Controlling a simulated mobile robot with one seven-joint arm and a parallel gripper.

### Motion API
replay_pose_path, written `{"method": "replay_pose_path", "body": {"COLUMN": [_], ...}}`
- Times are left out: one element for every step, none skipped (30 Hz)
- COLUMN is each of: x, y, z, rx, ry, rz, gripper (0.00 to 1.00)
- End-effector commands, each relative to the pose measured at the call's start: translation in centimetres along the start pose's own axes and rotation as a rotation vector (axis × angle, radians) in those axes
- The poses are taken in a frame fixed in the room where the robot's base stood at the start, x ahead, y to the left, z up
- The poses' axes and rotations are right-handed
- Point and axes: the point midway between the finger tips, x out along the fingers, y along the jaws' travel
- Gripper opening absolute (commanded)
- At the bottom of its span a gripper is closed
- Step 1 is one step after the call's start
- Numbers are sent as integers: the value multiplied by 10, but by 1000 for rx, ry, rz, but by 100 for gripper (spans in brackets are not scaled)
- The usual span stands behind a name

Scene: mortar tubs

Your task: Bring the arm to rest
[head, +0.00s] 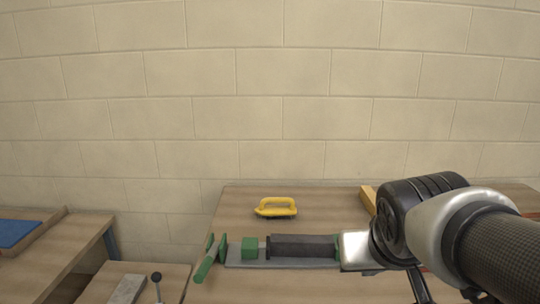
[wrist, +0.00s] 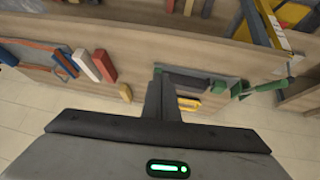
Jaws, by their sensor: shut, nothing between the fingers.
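My arm comes in from the right in the head view, above the right part of the wooden bench (head: 330,200). My gripper (wrist: 161,82) shows in the wrist view with its two dark fingers together and nothing between them. In the head view I cannot make out the fingertips. The gripper appears clear of the bench; the exact gap cannot be told.
A yellow handled tool (head: 275,208) lies on the bench. In front is a grey-and-green fixture (head: 300,247) with a green handle (head: 205,262). A yellow block (head: 368,199) is beside my arm. A blue panel (head: 15,232) lies on the left table. A block wall stands behind.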

Motion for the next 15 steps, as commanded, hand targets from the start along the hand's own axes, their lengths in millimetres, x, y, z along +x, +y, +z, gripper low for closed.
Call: {"method": "replay_pose_path", "body": {"x": [-10, -14, -20, -24, -27, -32, -35, -49, -58, -62, -67, -74, -79, -85, -93], "y": [-5, -7, -12, -16, -20, -25, -29, -27, -26, -25, -24, -23, -22, -22, -21], "z": [14, 23, 36, 46, 55, 68, 77, 66, 58, 54, 50, 45, 41, 37, 31], "rx": [0, 0, -3, -7, -10, -18, -23, -24, -23, -23, -23, -23, -22, -22, -22], "ry": [-17, -34, -57, -75, -93, -116, -133, -137, -136, -137, -137, -136, -136, -136, -136], "rz": [-22, -36, -57, -75, -92, -116, -134, -134, -130, -129, -129, -128, -128, -128, -128], "gripper": [0, 0, 0, 0, 0, 0, 0, 0, 0, 0, 0, 0, 0, 0, 0]}}
